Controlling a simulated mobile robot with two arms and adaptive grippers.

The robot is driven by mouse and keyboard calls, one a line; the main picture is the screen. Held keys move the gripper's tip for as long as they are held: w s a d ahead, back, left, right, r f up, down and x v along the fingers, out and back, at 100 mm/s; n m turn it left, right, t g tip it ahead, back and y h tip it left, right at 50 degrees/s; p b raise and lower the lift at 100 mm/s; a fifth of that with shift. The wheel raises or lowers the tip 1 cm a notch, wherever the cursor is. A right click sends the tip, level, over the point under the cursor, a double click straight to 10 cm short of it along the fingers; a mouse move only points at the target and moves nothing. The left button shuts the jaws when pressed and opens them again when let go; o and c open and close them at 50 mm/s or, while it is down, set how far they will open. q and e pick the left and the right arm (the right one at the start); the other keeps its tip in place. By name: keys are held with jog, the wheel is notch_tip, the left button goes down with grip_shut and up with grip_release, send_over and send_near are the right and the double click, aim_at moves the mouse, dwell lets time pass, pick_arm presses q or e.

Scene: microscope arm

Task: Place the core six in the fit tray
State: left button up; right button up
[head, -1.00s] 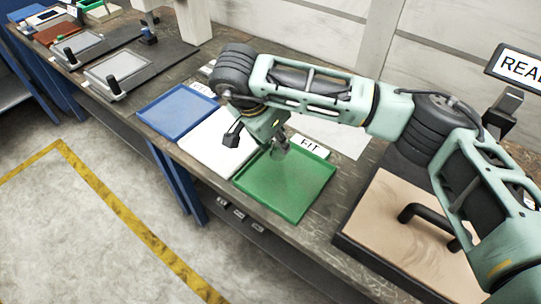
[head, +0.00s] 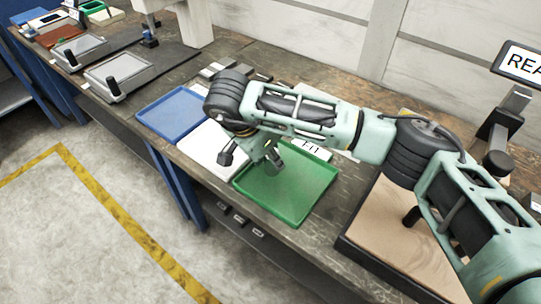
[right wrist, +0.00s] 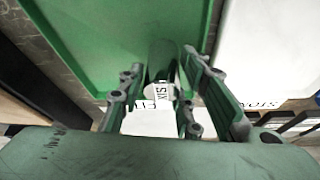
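The green fit tray (head: 290,205) lies on the bench, with a white FIT label (head: 312,149) behind it. My right gripper (head: 272,158) is over the tray's far left part, pointing down. In the right wrist view, the core six (right wrist: 163,62), a dark cylinder with a white end reading SIX, is between the fingers of my right gripper (right wrist: 163,72). My left gripper is out of view.
A white tray (head: 207,150) and a blue tray (head: 172,113) stand left of the green one. A dark-edged board with a tan top (head: 375,235) is on the right. A grey tray with a black knob (head: 120,75) is farther left. The green tray's visible floor is clear.

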jog(key=shift+o, duration=1.3)
jog(key=shift+r, duration=0.2)
jog(key=v, duration=1.1)
jog(key=shift+a+r+b, duration=0.2)
jog(key=shift+r+b, duration=0.15)
jog(key=shift+s, duration=0.15)
